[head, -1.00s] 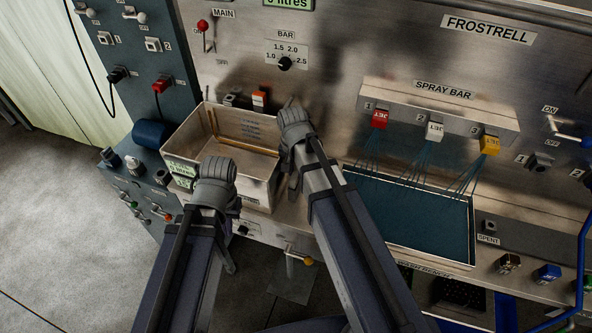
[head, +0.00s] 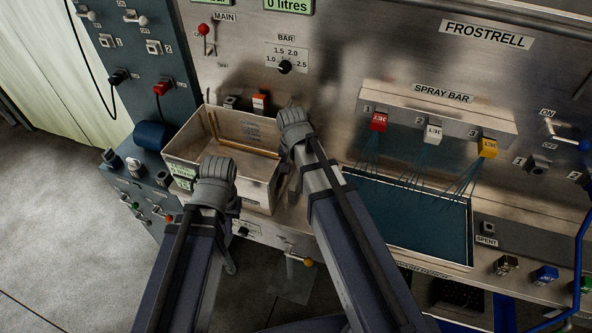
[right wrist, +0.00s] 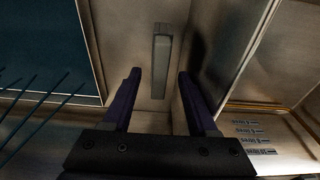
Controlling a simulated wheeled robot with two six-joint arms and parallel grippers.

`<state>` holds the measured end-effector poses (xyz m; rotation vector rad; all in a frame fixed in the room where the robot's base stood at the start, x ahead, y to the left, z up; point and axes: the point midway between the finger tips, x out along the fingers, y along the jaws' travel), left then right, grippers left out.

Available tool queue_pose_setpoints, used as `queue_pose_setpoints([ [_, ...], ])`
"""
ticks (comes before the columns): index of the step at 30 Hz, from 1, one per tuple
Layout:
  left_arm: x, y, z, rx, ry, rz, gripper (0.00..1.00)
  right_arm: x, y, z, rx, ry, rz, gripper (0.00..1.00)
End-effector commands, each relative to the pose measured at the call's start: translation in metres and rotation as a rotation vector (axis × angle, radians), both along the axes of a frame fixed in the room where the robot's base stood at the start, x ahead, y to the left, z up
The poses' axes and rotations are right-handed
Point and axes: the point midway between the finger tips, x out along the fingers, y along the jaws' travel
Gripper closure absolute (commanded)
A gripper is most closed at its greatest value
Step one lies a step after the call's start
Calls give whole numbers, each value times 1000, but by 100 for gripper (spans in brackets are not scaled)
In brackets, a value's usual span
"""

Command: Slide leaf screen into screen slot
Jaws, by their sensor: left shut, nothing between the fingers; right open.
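I cannot pick out the leaf screen or the screen slot with certainty. A pale grey upright bar (right wrist: 161,60) stands between my right fingers in the right wrist view, untouched by them; I cannot tell what it is. My right gripper (right wrist: 159,80) is open and empty, between the metal tank and the spray tray. In the head view my right gripper (head: 293,188) is mostly hidden by its own wrist, beside the tank's right wall. My left gripper (head: 228,255) is shut and empty, low in front of the tank, its fingertips hard to see.
The open metal tank (head: 183,172) has brass strips inside. The spray tray (head: 472,230) lies to the right, under the spray bar (head: 440,103) and its coloured jets. A yellow-knobbed lever (head: 308,262) sticks out below the bench front. Grey floor is clear at left.

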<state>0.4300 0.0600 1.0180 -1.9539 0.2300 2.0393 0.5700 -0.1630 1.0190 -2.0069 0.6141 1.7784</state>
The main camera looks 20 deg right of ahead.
Motion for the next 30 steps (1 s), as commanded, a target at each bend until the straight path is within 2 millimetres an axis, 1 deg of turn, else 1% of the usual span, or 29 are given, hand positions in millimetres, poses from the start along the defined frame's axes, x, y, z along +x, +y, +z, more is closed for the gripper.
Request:
queue_pose_setpoints([
  [1, 0, 0, 11, 0, 0, 0, 100, -1, 0, 11, 0, 0, 0, 41],
  [9, 0, 0, 48, -1, 0, 3, 100, -4, 3, 48, 0, 0, 0, 41],
  [13, 0, 0, 61, -1, 0, 7, 100, -6, 4, 61, 0, 0, 0, 41],
  [17, 0, 0, 65, -2, 0, 9, 100, -7, 4, 65, 0, 0, 0, 41],
  [30, 0, 0, 64, -2, 0, 9, 100, -6, 4, 64, 0, 0, 0, 41],
])
